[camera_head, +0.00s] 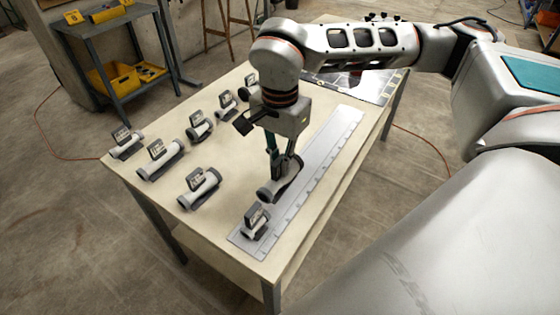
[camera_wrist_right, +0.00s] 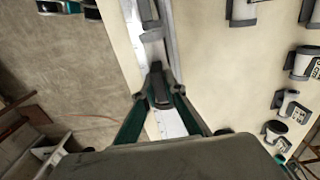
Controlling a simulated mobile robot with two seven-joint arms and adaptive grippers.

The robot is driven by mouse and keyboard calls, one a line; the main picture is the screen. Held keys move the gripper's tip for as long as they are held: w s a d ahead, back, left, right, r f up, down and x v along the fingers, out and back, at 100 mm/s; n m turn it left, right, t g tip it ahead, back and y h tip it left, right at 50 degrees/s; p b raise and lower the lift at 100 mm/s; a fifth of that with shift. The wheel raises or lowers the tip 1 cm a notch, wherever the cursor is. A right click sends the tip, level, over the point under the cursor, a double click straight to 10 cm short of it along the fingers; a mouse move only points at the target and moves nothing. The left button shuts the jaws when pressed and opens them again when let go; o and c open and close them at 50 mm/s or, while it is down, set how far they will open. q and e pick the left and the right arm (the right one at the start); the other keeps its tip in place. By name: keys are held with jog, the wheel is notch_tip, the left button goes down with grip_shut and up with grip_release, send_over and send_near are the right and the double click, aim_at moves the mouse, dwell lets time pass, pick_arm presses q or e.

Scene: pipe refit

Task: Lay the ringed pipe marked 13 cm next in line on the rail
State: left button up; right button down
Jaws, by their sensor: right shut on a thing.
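My right gripper (camera_head: 281,167) points down over the near half of the light grey rail (camera_head: 318,160) and is shut on a white pipe with dark ends (camera_head: 286,187). The held pipe lies along the rail's direction, just beyond a tagged pipe (camera_head: 255,226) at the rail's near end. Whether the held pipe touches the rail is unclear, and its mark cannot be read. In the right wrist view, the teal fingers (camera_wrist_right: 158,92) close around a dark part, with the rail (camera_wrist_right: 171,124) below. My left gripper is not in view.
Several tagged pipes stand left of the rail, including one near (camera_head: 200,190) and one farther left (camera_head: 160,161). The rail's far part is bare. A cart with yellow bins (camera_head: 112,77) stands behind.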

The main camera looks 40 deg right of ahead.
jog(key=shift+f, duration=0.4)
jog(key=shift+f, duration=0.2)
jog(key=c, duration=2.1)
grip_release()
jog(key=shift+r, duration=0.1)
jog(key=shift+r, duration=0.3)
notch_tip(320, 180, up, 12)
jog(key=shift+f+p, duration=0.25)
jog(key=shift+p, duration=0.25)
jog(key=shift+r, duration=0.5)
